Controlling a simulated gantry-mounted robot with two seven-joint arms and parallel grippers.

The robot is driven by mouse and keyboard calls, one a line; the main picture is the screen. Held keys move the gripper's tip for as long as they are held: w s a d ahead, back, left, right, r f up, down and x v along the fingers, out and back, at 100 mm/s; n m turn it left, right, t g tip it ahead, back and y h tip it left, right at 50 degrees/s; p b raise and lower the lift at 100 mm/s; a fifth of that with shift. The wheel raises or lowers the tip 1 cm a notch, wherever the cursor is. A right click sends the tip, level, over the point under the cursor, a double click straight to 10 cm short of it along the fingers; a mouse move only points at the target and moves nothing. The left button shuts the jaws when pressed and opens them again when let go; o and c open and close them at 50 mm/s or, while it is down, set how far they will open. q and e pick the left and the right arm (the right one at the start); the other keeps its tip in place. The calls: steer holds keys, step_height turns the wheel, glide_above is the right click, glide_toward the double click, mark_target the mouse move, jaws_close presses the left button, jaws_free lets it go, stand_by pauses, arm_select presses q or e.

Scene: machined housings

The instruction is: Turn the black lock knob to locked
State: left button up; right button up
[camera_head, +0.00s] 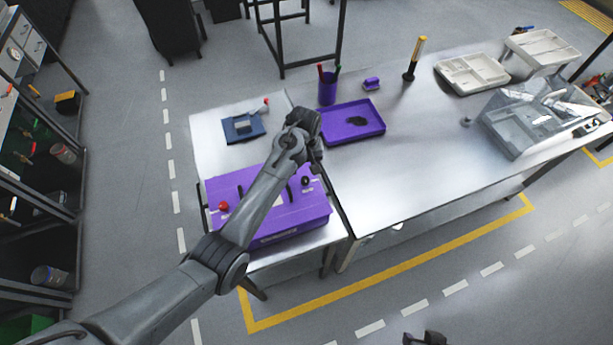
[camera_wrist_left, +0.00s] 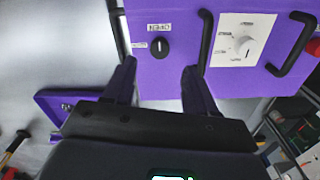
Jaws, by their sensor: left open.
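The purple housing (camera_head: 290,216) lies on the near end of the left table, under my left arm. The black lock knob (camera_head: 305,181) sits on its top face near the right end. In the left wrist view the knob (camera_wrist_left: 159,47) has a light pointer line standing upright in the picture, toward the label reading OPEN (camera_wrist_left: 158,27). A smaller label (camera_wrist_left: 138,45) is left of the knob. My left gripper (camera_wrist_left: 160,72) is open, fingers apart and empty, the knob showing beyond and between the fingertips. A dark part at the head view's bottom edge may be my right gripper (camera_head: 425,338), mostly cut off.
Two black handles stand up from the housing; one handle (camera_wrist_left: 205,42) is close right of the knob. A white dial (camera_wrist_left: 243,47) and a red button (camera_head: 224,206) are further along. A purple tray (camera_head: 374,130) and a purple cup (camera_head: 327,92) stand behind. The right table's middle is clear.

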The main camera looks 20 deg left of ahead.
mark_target(305, 179)
arm_select(q)
step_height(305, 179, down, 7)
steer(key=shift+r, duration=0.2)
stand_by(0.3)
jaws_close()
